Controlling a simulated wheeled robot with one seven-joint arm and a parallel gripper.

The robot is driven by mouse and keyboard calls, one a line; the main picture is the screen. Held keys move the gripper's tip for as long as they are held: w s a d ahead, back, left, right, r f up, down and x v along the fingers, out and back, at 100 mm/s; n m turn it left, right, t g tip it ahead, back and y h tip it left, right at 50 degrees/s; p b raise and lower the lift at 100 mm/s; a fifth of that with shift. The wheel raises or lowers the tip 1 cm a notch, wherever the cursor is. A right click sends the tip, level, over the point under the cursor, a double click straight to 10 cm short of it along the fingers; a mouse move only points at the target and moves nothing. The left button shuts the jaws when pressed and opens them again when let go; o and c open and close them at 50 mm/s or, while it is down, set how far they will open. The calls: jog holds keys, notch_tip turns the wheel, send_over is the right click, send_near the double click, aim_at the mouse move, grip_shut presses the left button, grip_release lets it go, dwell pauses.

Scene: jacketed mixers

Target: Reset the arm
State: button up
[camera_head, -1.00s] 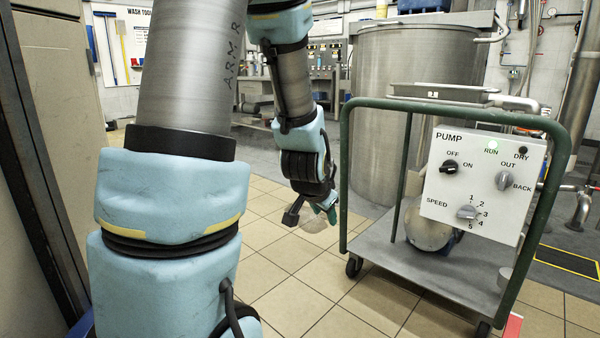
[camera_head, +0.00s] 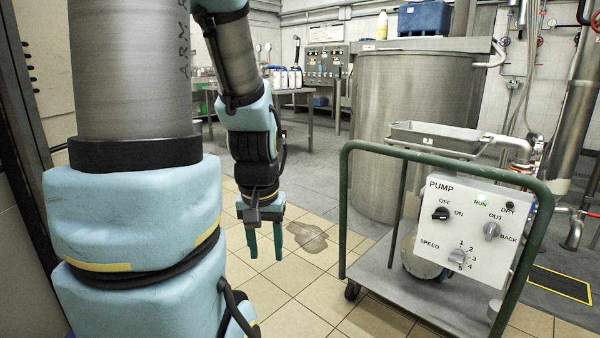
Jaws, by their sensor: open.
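My gripper (camera_head: 264,242) hangs at the end of my bent arm, left of the middle of the view. Its two teal fingers point down, apart, with nothing between them. It is above the tiled floor, left of the pump cart (camera_head: 352,240) and apart from it. My arm's large blue and grey links fill the left side of the view.
The green-framed cart carries a white pump panel (camera_head: 470,228) with knobs and a lit green lamp. A stained patch (camera_head: 310,236) marks the floor. A large steel vessel (camera_head: 400,110) stands behind the cart. A dark cabinet edge (camera_head: 28,130) is at far left. Floor between is clear.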

notch_tip(320, 180, up, 25)
jog(key=p, duration=2.2)
jog(key=shift+f, duration=0.15)
